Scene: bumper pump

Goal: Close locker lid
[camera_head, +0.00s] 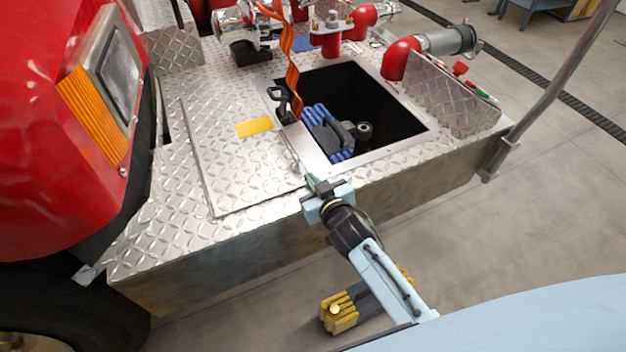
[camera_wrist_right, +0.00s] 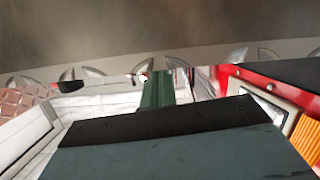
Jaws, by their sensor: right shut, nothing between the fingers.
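The locker lid (camera_head: 228,160) is a silver diamond-plate panel with a yellow label (camera_head: 254,127). It lies on the bumper deck to the left of the locker opening (camera_head: 400,105), which is uncovered and dark inside. A blue ribbed bundle with a dark fitting (camera_head: 328,130) sits in the opening. My right gripper (camera_head: 312,181) is shut and empty at the lid's front right corner, near a thin metal rod or handle (camera_head: 291,155). I cannot tell whether it touches the lid. Its green fingertips (camera_wrist_right: 157,88) show in the right wrist view. My left gripper is not in view.
An orange strap (camera_head: 289,65) with a black buckle hangs at the opening's left rim. Red pipe fittings (camera_head: 400,58) stand behind and right of the opening. The red truck cab (camera_head: 45,120) is at left. A yellow-and-black object (camera_head: 345,310) is below my arm.

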